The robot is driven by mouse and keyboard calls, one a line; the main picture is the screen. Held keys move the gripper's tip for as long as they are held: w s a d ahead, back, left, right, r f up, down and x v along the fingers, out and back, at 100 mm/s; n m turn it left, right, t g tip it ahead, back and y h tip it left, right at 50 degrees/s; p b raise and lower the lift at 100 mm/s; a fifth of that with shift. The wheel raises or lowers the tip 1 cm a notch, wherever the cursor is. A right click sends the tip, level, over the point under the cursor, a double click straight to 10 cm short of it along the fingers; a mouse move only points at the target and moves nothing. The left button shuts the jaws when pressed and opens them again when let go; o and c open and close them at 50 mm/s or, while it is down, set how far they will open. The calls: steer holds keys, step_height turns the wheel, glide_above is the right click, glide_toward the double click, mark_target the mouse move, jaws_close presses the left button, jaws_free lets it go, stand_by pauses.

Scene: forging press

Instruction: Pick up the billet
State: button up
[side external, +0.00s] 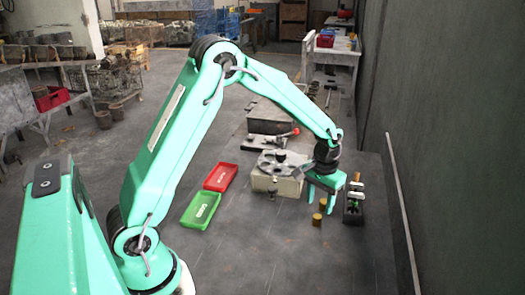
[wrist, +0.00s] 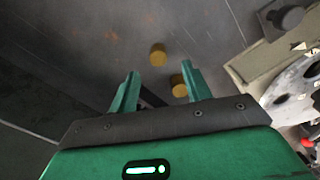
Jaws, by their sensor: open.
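My gripper (side external: 321,194) is open and empty, pointing down above the billets. Its two green fingers (wrist: 161,74) are apart, with nothing held between them.
A pale block with a dark-holed plate (side external: 264,183) stands left of my gripper. A dark rack (side external: 352,216) with small items stands close on the right. Green (side external: 200,210) and red (side external: 220,177) trays lie further left.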

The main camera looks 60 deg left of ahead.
mark_target(318, 216)
steer(key=shift+s+d+f, duration=0.1)
steer(key=shift+f, duration=2.8)
jaws_close()
